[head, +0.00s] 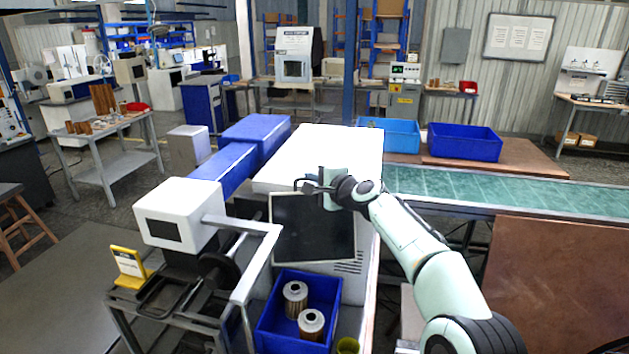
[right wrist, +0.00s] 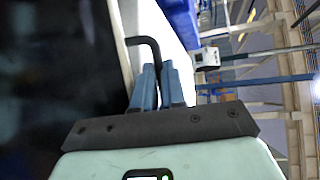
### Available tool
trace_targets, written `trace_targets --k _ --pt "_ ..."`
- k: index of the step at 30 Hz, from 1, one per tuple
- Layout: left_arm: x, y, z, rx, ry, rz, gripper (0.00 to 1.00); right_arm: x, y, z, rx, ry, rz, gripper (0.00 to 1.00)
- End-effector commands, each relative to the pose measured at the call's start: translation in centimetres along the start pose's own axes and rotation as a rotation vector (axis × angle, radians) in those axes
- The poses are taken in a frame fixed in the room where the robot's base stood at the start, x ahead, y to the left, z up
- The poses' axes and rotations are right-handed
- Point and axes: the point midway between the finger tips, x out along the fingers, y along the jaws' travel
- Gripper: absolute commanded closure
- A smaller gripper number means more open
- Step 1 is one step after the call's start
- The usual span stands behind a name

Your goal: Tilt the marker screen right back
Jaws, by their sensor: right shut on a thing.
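The marker screen (head: 313,228) is a dark flat panel in a pale frame on the front of the white marker housing (head: 345,140), below its top. It stands steeply, leaning a little. My right gripper (head: 312,187) is at the top edge of the screen, shut on a thin black bent handle. In the right wrist view the black handle (right wrist: 146,44) runs in between the two blue-grey fingers (right wrist: 158,88). A large dark surface, probably the screen, fills the left of that view. My left gripper is not in view.
A blue bin (head: 262,333) with two filter cartridges (head: 296,299) stands below the screen. A white box on a metal frame (head: 178,212) and a yellow stand (head: 128,264) are to the left. A green conveyor (head: 480,190) with blue crates (head: 464,142) behind it lies to the right.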

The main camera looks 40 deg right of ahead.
Motion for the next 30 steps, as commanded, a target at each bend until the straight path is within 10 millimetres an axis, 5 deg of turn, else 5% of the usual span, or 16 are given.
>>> trace_targets --k 1,2,3,19,30 --pt "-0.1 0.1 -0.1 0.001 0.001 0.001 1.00 -0.4 -1.3 0.0 -0.006 0.007 -0.027 1.00" --pt "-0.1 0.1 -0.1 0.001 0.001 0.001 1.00 -0.4 -1.3 0.0 -0.006 0.007 -0.027 0.83" --pt "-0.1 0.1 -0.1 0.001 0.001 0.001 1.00 -0.4 -1.3 0.0 -0.006 0.007 -0.027 0.79" --pt "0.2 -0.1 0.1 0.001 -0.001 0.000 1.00 -0.8 -1.0 -0.1 -0.004 0.006 -0.022 0.79" --pt "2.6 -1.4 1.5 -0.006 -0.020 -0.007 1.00 -8.1 -0.6 0.0 -0.005 0.007 -0.021 0.79"
